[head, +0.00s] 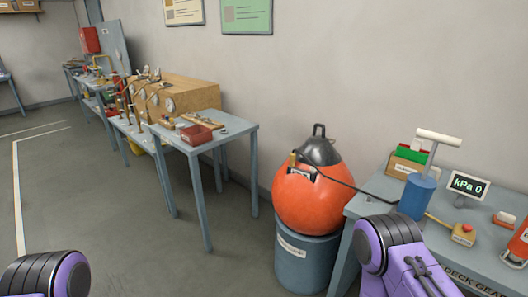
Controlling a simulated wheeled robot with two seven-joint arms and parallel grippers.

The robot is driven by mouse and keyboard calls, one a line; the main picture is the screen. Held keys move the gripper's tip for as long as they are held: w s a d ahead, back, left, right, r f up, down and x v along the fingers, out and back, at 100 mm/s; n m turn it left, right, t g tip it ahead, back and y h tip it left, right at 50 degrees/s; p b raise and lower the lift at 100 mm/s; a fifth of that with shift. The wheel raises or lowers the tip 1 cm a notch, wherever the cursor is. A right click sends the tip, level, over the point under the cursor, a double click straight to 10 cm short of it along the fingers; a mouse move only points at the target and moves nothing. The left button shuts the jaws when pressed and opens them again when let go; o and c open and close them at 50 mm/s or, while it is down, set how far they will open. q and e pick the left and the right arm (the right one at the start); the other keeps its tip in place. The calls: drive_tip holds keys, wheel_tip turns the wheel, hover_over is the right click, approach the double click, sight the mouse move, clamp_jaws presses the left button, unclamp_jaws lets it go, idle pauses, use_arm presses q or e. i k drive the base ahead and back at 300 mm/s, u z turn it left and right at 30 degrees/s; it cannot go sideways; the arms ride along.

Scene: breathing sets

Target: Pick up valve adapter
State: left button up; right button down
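I cannot pick out the valve adapter for certain. A small brass-coloured fitting (292,159) stands at the upper left of the orange buoy (312,203), where the black hose (342,182) ends. The hose runs right to the blue hand pump (417,197) with a white T-handle on the grey-blue bench. More brass-coloured pieces (163,122) lie on the table at the left, too small to tell apart. Only purple and black links of my two arms show at the bottom edge; neither gripper is in view.
The buoy rests on a blue drum (306,262). A red tray (196,134) is on the left table. The floor (110,215) at left is clear.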

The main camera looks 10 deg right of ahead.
sight(292, 160)
drive_tip(key=z, duration=0.15)
drive_tip(key=i, duration=0.9)
drive_tip(key=z, duration=0.55)
